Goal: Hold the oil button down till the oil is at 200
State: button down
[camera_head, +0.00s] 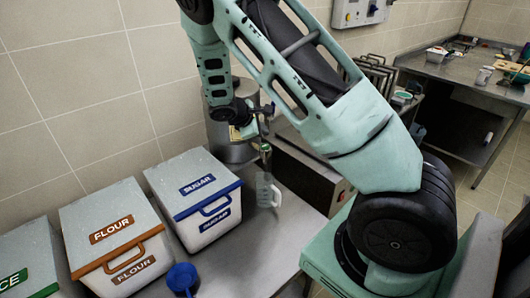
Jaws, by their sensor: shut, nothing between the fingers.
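My gripper (262,110) is small in the view, at the end of my bent arm. It is shut with nothing in it, in front of a large grey metal cylinder (228,150). A yellowish patch shows on the cylinder beside my gripper. A small greenish spout-like part (265,148) shows just below my gripper. A clear measuring jug (267,190) stands upright on the counter below that part. The oil button cannot be made out, and I cannot tell whether my fingers touch it. The oil level in the jug is too small to read.
A sugar bin (190,171) and a flour bin (104,217) stand left of the jug; another bin (30,262) is cut off at the left. A blue cup (182,277) stands in front. A dark-fronted metal box (306,178) is right of the jug. Bare counter (250,255) lies in front.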

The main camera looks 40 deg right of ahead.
aim_at(262, 147)
jog(key=shift+f+b, duration=0.9)
jog(key=shift+f, duration=0.55)
jog(key=shift+f, duration=0.1)
dwell(0.8)
jog(key=shift+f+b, duration=0.3)
jog(key=shift+b, duration=0.1)
jog(key=shift+f+b, duration=0.4)
jog(key=shift+f, duration=0.1)
dwell(4.8)
